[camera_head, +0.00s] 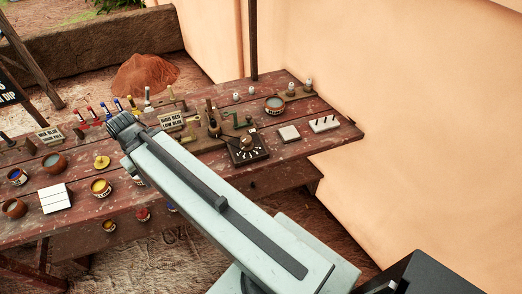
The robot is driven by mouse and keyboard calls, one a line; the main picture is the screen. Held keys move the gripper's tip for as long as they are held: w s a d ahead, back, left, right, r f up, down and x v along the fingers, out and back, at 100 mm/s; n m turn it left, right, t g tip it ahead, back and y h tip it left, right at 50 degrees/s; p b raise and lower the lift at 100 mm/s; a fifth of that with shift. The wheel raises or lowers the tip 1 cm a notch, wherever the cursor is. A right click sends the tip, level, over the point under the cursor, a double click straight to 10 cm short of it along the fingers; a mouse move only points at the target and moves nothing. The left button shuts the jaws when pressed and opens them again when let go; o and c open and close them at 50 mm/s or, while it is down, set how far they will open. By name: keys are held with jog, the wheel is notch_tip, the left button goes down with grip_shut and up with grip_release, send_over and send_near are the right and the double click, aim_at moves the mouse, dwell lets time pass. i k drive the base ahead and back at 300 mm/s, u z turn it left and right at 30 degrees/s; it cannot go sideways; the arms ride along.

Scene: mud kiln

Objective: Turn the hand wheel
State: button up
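No hand wheel can be clearly made out in this view. A dark dial plate (245,149) with a knob and pale marks sits on the wooden table, just right of my arm. Small green fittings (236,119) on a wooden base stand behind it; they are too small to make out. My pale arm reaches from the lower right across the table and ends in a dark ribbed joint at the left middle. My gripper's fingers do not show; the arm's end hides them. The arm also covers part of the table, where a wheel could be hidden.
The worn reddish table (335,138) is crowded. Bowls, a yellow knobbed piece (102,162) and a white tiled block (55,198) lie left. A pegged white block (323,124) and a pale square (289,133) lie right. A post and plaster wall (400,120) stand behind.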

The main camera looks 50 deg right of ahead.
aim_at(246, 145)
jog(key=z, duration=3.25)
jog(key=k, duration=1.2)
jog(key=u, duration=1.3)
jog(key=i, duration=1.5)
jog(key=z, duration=0.05)
